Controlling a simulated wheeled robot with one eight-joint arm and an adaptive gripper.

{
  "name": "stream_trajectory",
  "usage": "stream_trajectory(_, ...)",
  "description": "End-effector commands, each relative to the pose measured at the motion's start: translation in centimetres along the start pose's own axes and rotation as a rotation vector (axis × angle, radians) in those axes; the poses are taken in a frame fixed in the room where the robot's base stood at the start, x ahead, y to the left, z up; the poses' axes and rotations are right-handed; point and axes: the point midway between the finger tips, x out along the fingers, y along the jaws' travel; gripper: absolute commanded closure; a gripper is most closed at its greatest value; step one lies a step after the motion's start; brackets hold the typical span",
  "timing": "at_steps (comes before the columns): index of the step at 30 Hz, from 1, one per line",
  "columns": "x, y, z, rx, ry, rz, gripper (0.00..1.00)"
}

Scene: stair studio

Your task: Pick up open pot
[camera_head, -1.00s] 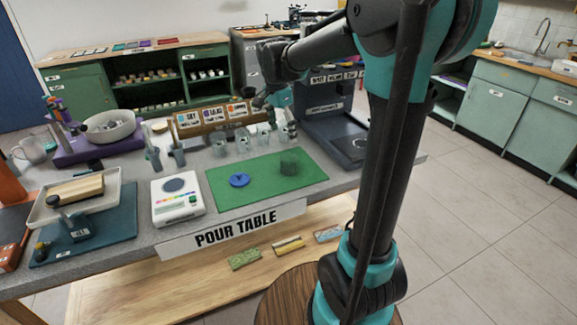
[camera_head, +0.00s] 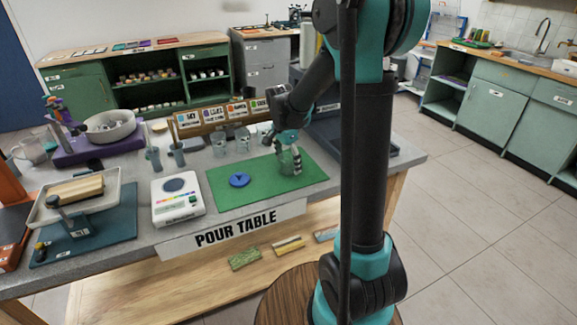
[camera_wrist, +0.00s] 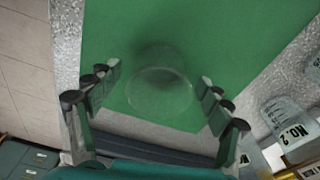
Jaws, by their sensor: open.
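The open pot (camera_head: 286,163) looks like a clear, green-tinted cup standing on the green mat (camera_head: 225,195). In the wrist view the pot (camera_wrist: 160,92) is see-through and faint, lying between the fingers. My gripper (camera_head: 289,158) is at the pot, pointing down, and partly hides it. In the wrist view my gripper (camera_wrist: 158,80) is open, with one finger on each side of the pot and visible gaps. I cannot tell how far down the fingers reach along the pot. A round blue lid-like disc (camera_head: 240,180) lies on the mat to the left.
A white scale (camera_head: 178,210) stands left of the mat. A labelled rack (camera_head: 215,117) is behind. The mat's front is clear.

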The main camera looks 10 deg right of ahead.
Motion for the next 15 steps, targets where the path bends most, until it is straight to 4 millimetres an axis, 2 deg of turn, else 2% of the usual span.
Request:
stream_trajectory(9,0.59,0.01,0.01,0.000,0.000,0.000,0.21)
stream_trajectory(15,0.57,0.01,0.01,0.000,0.000,0.000,0.46)
